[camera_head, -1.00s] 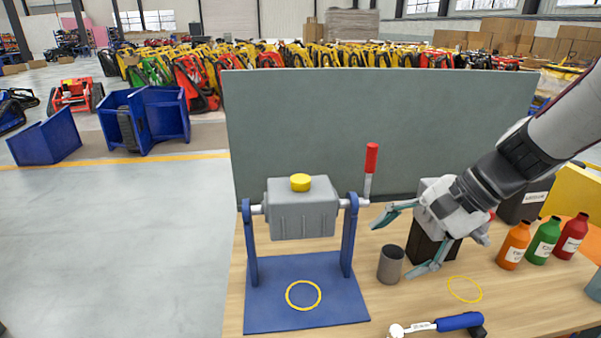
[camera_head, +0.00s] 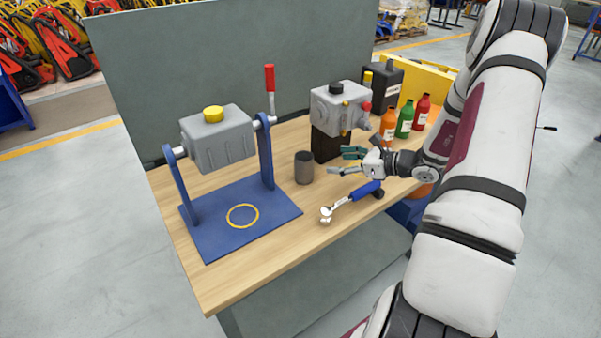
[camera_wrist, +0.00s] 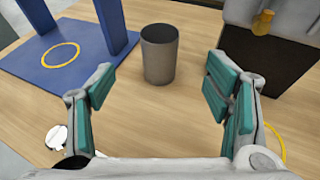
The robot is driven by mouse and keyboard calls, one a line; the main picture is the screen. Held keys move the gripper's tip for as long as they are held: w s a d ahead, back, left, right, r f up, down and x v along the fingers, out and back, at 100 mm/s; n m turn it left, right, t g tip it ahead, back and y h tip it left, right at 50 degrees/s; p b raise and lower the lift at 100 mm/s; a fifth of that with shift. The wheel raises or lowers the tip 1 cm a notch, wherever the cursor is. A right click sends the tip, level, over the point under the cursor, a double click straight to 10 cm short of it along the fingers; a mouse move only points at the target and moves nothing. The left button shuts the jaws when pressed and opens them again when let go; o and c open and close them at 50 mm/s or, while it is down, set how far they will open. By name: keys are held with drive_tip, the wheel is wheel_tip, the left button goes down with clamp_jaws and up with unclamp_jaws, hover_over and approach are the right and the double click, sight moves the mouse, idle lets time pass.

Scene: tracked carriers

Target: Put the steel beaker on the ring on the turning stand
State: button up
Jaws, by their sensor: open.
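The steel beaker (camera_head: 304,168) is a dark grey, open-topped cup standing upright on the wooden bench, right of the blue stand. My gripper (camera_head: 340,162) is open and empty, to the right of the beaker and apart from it. In the wrist view the beaker (camera_wrist: 159,54) stands ahead, between and beyond the two teal-padded fingers. The turning stand (camera_head: 240,222) has a blue base and two posts holding a grey box (camera_head: 218,140) with a yellow knob. A yellow ring (camera_head: 242,216) is marked flat on its base, bare, under and in front of the box.
A red-handled crank (camera_head: 270,82) rises at the stand's right. A grey box on a black block (camera_head: 330,143) stands behind the beaker. A blue-handled tool (camera_head: 350,199) lies in front of my gripper. Orange, green (camera_head: 405,118) and red bottles stand at the back right.

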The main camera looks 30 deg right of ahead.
approach(297, 157)
drive_tip(key=shift+w+a+f, duration=0.3)
drive_tip(key=shift+w+f, duration=0.35)
drive_tip(key=shift+w, duration=0.1)
drive_tip(key=shift+r+p+x, duration=0.15)
drive_tip(key=shift+p+x, duration=0.05)
drive_tip(key=shift+x, duration=1.15)
drive_tip(key=shift+r+p+x, duration=0.15)
drive_tip(key=shift+x, duration=1.2)
drive_tip(key=shift+w, duration=0.1)
clamp_jaws()
